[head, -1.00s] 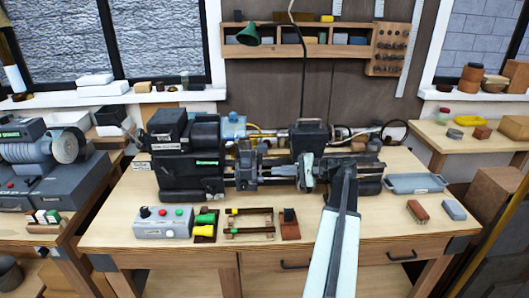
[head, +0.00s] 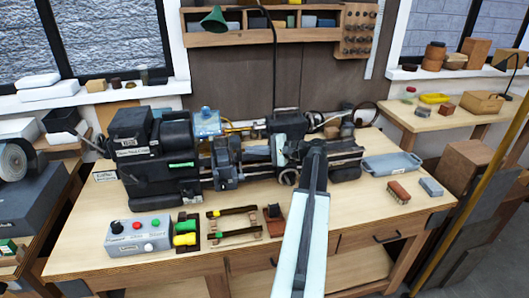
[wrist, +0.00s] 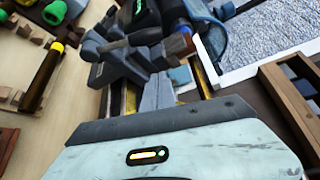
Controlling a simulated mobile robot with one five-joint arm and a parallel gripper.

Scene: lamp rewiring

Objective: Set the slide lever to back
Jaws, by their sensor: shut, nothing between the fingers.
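The lathe (head: 160,182) lies along the bench, with its carriage (head: 224,165) in the middle. I cannot tell for certain which part is the slide lever. A small red-brown block with a dark upright piece (head: 273,218) stands on the bench in front of the lathe. My gripper (head: 317,150) reaches in from the bottom and ends in front of the right half of the lathe, by a handwheel (head: 287,178). In the wrist view its grey fingers (wrist: 158,92) are together and empty, with dark lathe parts beyond them. My arm hides part of the lathe bed and bench front.
A control box with buttons (head: 140,236), green and yellow handles (head: 186,232) and two dark rods (head: 233,223) lie in front of the lathe. A blue-grey tray (head: 391,163), a brush (head: 398,192) and a grey block (head: 431,187) are at the right.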

